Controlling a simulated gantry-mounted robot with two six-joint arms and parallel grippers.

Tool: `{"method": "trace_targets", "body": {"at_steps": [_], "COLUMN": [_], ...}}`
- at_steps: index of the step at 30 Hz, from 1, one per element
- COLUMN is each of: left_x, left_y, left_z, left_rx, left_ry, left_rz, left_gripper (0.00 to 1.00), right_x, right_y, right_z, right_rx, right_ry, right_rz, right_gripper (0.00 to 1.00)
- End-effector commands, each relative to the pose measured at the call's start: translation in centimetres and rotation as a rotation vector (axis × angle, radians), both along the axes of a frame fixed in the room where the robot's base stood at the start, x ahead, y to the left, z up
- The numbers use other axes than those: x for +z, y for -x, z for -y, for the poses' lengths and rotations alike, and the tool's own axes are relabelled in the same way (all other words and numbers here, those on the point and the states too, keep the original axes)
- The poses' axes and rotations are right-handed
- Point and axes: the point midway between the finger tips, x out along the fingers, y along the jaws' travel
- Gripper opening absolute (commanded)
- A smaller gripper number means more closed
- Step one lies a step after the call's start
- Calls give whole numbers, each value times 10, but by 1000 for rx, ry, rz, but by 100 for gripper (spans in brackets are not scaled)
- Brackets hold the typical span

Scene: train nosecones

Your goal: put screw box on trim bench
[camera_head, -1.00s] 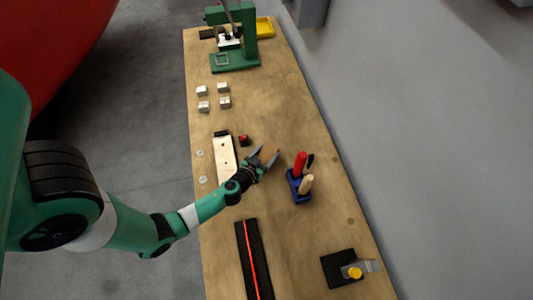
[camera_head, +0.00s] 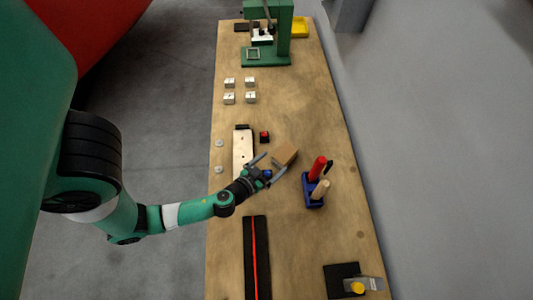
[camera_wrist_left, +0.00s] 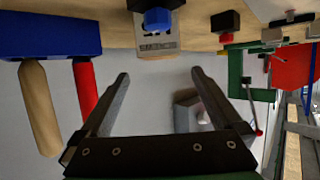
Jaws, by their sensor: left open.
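My right gripper is not in view.
Left lie a pale plate (camera_head: 242,152) and red button (camera_head: 264,137). Several small metal blocks (camera_head: 250,97) and a green press (camera_head: 270,50) are farther back. A black red-striped strip (camera_head: 256,260) lies in front.

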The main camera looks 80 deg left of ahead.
Motion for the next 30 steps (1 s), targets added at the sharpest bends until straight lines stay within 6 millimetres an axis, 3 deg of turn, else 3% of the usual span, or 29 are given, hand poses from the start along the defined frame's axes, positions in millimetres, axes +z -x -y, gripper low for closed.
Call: {"method": "trace_targets", "body": {"at_steps": [3,8,30], "left_x": [6,12,13], "left_y": [15,24,25], "left_z": [14,19,20], "left_rx": [-8,-2,0], "left_ry": [0,0,0], "left_rz": [0,0,0], "left_gripper": [100,100,100], "right_x": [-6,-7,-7], "right_y": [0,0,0], "right_z": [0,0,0], "right_rx": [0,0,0], "right_ry": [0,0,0], "right_rz": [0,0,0], "right_gripper": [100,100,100]}}
